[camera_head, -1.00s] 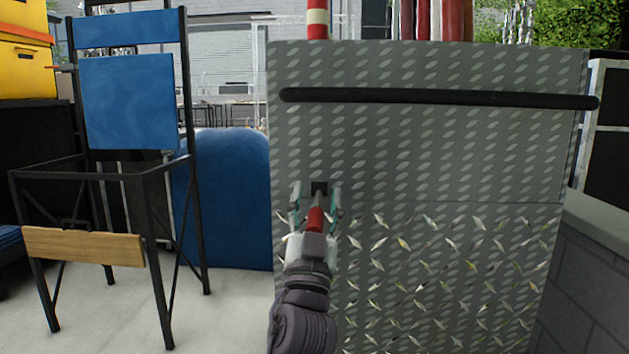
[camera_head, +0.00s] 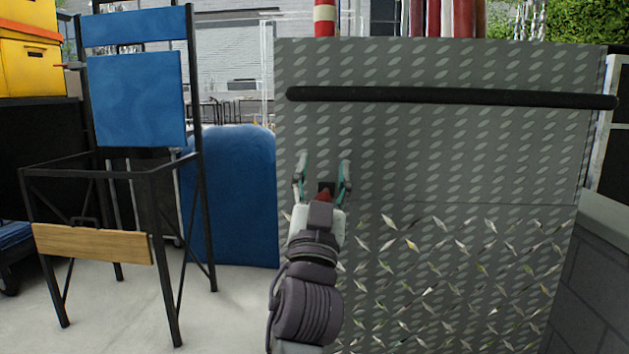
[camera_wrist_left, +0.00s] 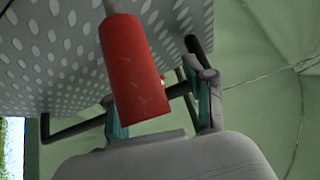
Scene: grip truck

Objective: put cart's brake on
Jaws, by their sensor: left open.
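The cart (camera_head: 450,150) shows as a grey patterned metal panel with a black push bar (camera_head: 450,96) across its upper part. Its brake lever has a red grip (camera_head: 324,195) at a small dark mount (camera_head: 326,186), low on the panel's left side. My left gripper (camera_head: 323,165) is open, its fingertips on either side of the mount and pointing up along the panel. The gripper body hides most of the lever. In the left wrist view the red grip (camera_wrist_left: 133,80) stands large between the camera and the fingers. My right gripper is not in view.
A blue chair-like frame (camera_head: 137,100) with black legs stands at the left. A blue rounded object (camera_head: 235,195) is behind it. A low grey wall (camera_head: 590,290) borders the cart on the right. Light floor (camera_head: 230,315) is free between the chair and cart.

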